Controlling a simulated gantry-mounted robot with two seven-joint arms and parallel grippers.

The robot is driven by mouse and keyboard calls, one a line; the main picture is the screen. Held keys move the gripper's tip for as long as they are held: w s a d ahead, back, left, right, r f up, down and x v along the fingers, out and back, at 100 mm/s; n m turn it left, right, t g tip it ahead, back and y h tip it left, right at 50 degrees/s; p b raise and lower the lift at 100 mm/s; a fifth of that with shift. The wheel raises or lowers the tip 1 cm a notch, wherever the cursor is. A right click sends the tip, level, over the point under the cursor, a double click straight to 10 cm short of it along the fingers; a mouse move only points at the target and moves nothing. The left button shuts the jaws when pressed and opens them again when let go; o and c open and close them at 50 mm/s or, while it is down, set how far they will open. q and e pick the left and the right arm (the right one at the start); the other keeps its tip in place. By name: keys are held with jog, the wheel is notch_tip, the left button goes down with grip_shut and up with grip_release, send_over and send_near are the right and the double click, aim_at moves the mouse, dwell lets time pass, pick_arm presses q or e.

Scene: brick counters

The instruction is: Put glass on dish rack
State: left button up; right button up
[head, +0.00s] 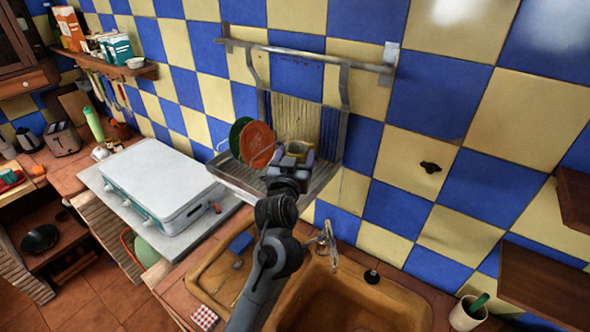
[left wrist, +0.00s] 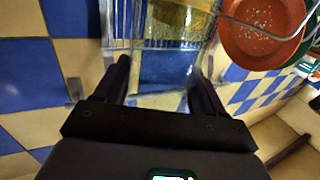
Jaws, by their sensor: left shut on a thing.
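The dish rack (head: 330,184) hangs on the tiled wall from a metal rail, with a wire back and a tray below. My left gripper (head: 291,160) is over the tray. In the left wrist view, the left gripper (left wrist: 163,82) is shut on a clear glass (left wrist: 165,68) between its fingers. The orange plate (left wrist: 262,30) is to the right there.
A sink with two basins (head: 345,300) and a tap (head: 327,243) lies below the rack. A white stove (head: 160,185) is to the left. A wooden shelf (head: 545,285) juts out at right, above a white cup (head: 468,315).

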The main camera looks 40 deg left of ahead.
pick_arm(q)
jog(key=shift+f, duration=2)
jog(key=shift+f, duration=0.15)
jog(key=o, duration=1.1)
jog(key=shift+o, duration=0.2)
